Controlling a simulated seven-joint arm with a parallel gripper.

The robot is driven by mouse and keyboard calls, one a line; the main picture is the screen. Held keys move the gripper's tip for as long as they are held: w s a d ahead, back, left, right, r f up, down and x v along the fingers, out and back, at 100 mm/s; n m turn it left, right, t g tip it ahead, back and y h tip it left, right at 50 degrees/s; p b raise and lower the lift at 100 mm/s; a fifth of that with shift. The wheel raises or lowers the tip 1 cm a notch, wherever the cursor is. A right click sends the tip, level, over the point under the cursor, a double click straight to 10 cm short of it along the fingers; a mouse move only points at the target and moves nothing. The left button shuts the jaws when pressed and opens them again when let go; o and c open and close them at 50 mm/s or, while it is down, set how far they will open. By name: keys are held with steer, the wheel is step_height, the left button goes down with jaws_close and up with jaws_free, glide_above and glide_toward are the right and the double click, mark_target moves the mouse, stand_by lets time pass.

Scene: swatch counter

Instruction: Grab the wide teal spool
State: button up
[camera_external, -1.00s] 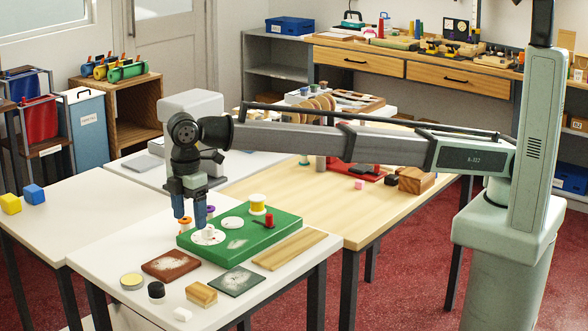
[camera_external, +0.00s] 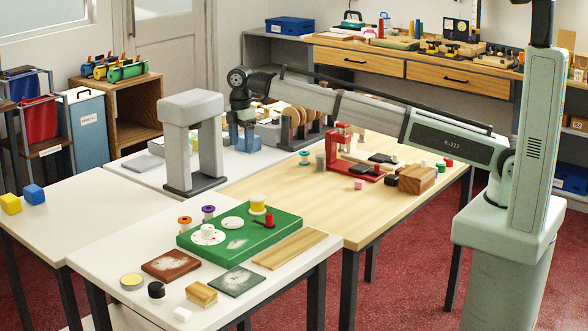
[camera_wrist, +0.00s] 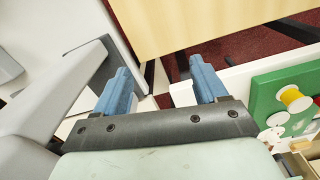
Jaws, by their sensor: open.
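A teal spool (camera_external: 304,158) stands on the light wood table (camera_external: 270,185), left of a red stand. It is small in this view, and I do not make it out in the wrist view. My gripper (camera_external: 243,146) hangs behind and right of the grey arch, left of the teal spool and apart from it. In the wrist view its two blue fingers (camera_wrist: 160,72) are spread, with nothing held between them. An orange-topped spool (camera_external: 184,222) and a purple-topped spool (camera_external: 208,212) stand on the near white table.
The grey arch (camera_external: 190,104) stands close to my gripper. The red stand (camera_external: 342,150) and a wooden block (camera_external: 416,179) are right of the teal spool. A green board (camera_external: 281,228) carries a yellow spool (camera_external: 257,203). The wood table's middle is mostly clear.

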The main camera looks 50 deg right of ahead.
steer(key=w+d, duration=0.1)
steer(key=d, duration=1.4)
glide_above(304, 152)
steer(key=f, duration=0.2)
steer(key=shift+m, duration=0.4)
step_height(304, 152, down, 13)
steer(key=shift+s+a+f, duration=0.1)
steer(key=c, duration=1.1)
steer(key=shift+c, duration=0.2)
